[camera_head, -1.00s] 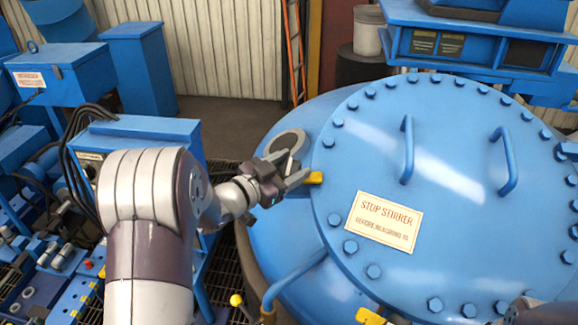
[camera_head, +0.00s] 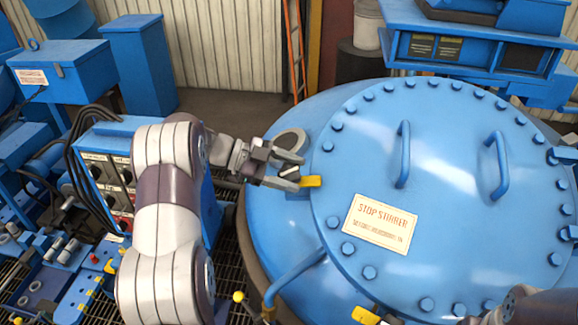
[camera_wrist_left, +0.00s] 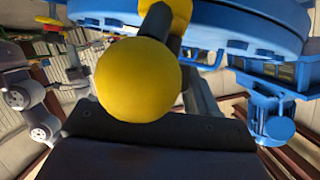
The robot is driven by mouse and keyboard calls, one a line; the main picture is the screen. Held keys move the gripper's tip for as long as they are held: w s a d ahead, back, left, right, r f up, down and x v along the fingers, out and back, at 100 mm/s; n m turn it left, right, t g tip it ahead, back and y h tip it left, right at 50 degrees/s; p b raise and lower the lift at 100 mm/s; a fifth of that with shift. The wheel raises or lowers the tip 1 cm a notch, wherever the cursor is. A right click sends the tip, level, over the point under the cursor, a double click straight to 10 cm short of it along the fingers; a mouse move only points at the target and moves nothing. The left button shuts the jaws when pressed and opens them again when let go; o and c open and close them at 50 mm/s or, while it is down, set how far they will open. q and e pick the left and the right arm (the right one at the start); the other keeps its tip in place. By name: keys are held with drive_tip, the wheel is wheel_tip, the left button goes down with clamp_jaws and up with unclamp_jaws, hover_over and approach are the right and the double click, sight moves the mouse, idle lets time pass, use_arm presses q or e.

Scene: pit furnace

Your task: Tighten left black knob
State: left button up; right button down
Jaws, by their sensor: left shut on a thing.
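My left gripper (camera_head: 292,176) is at the left edge of the blue furnace lid (camera_head: 460,190), beside a yellow tab (camera_head: 311,181). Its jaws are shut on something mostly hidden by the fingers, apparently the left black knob. In the left wrist view a large yellow ball (camera_wrist_left: 138,80) sits right in front of the gripper. A dark bar (camera_wrist_left: 175,46) runs behind it, with another yellow part (camera_wrist_left: 172,12) at the top. My right gripper cannot be made out; only a piece of my right arm shows at the lower right.
The lid has two raised blue handles (camera_head: 403,155), a rim of bolts and a warning sign (camera_head: 380,221). A second yellow tab (camera_head: 366,315) is at the bottom edge. Blue control boxes with cables and a grated floor lie left of the furnace. A blue machine (camera_head: 480,50) overhangs the back.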

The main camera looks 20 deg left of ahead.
use_arm(q)
drive_tip(key=m+g+y+p, duration=0.1)
drive_tip(key=m+g, duration=0.3)
drive_tip(key=g, duration=0.1)
drive_tip(key=shift+r+p, duration=0.1)
drive_tip(key=shift+p, duration=0.25)
drive_tip(key=shift+m, duration=0.3)
drive_tip(key=o, duration=1)
drive_tip(key=shift+c, duration=0.2)
drive_tip(key=shift+d, duration=0.15)
